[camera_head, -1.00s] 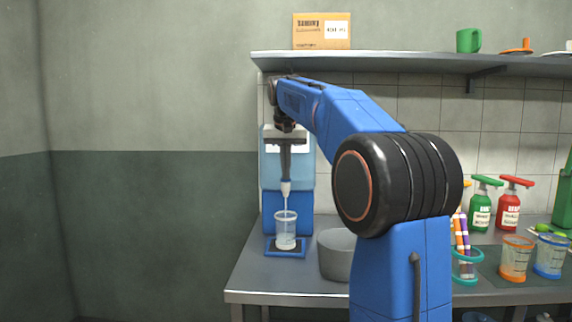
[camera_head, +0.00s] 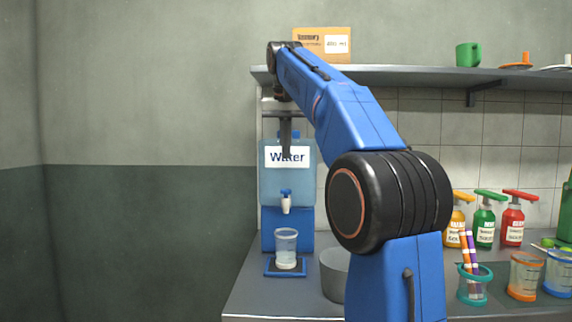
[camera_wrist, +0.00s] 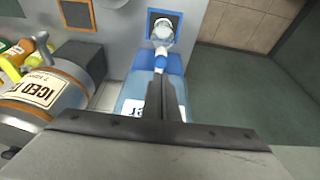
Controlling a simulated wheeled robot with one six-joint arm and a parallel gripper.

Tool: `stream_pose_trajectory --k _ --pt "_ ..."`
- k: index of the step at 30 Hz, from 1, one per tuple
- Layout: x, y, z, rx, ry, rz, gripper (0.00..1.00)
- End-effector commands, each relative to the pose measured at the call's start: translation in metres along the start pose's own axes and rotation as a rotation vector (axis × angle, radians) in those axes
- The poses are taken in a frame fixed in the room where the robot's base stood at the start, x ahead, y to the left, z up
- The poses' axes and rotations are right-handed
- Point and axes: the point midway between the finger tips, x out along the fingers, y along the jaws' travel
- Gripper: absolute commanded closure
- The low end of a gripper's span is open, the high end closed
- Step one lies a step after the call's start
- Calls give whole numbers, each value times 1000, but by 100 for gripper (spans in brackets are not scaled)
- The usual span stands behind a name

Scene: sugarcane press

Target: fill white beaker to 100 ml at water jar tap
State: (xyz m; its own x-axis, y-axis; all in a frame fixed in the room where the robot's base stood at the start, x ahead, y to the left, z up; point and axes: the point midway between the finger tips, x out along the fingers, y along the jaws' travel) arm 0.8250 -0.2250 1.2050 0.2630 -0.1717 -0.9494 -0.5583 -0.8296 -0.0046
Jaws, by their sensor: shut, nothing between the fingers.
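The white beaker (camera_head: 286,247) stands upright on a small blue-edged tray (camera_head: 284,270) under the tap of the water jar. It looks clear with pale contents; I cannot read its level. The tap (camera_head: 286,203) has a blue top and a white spout, with no stream showing below it. The blue water jar (camera_head: 270,183) bears a "Water" label. My gripper (camera_head: 286,155) is shut and empty, above the tap and in front of the label. In the wrist view my gripper (camera_wrist: 164,75) points toward the tap, with the beaker (camera_wrist: 162,32) beyond it.
A shelf (camera_head: 400,76) runs above, holding a cardboard box (camera_head: 325,45). The left side by the wall is open.

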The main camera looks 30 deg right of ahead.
Motion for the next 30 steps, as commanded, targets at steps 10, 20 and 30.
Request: stream_pose_trajectory --k 10,20,30 --pt "-17 0 0 0 1 0 100" --pt "-17 0 0 0 1 0 100" --pt "-17 0 0 0 1 0 100"
